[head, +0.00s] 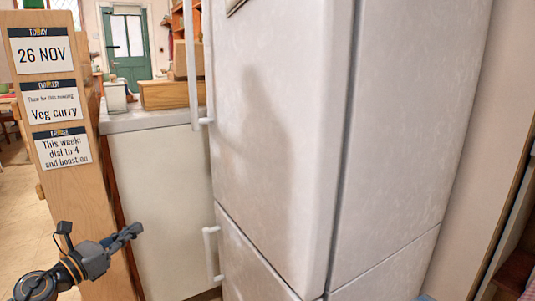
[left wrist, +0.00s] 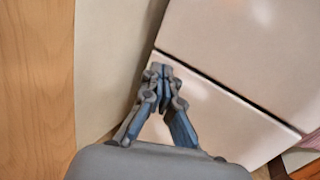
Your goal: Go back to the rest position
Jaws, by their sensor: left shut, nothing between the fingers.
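My left gripper (head: 131,231) is at the lower left of the head view, in front of the pale cabinet side and left of the fridge's lower handle. It is shut and empty. In the left wrist view its fingers (left wrist: 162,70) are together, with the fridge front behind them. The white fridge (head: 270,110) fills the middle of the head view, and its upper and lower doors look shut. The fridge also shows in the left wrist view (left wrist: 235,60). My right gripper is in neither view.
A wooden post (head: 85,190) with several notes stands at the left. A counter (head: 150,119) with a wooden box (head: 172,95) is beside the fridge. The lower white handle (head: 211,254) sticks out near my left gripper. Open floor (head: 25,220) shows at the far left.

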